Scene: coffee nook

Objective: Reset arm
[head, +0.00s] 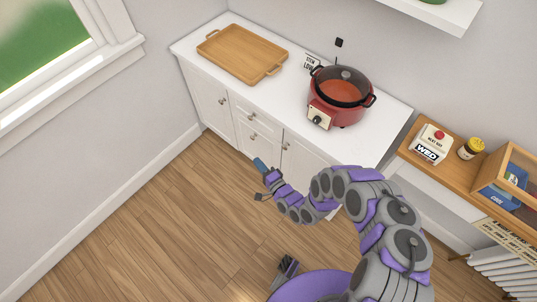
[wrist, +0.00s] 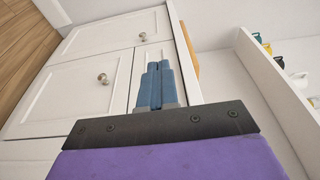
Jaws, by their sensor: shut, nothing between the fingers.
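My arm is bent over the floor in front of the white counter. My gripper (head: 259,164) is near the cabinet doors, below the counter top. In the wrist view its blue fingers (wrist: 158,84) are together, with nothing between them. They point toward the white cabinet front (wrist: 95,85), and I cannot tell how far off it is.
A red cooking pot (head: 322,107) with a glass lid and a wooden tray (head: 240,54) are on the white counter top (head: 285,95). The wooden floor (head: 150,220) at left is clear.

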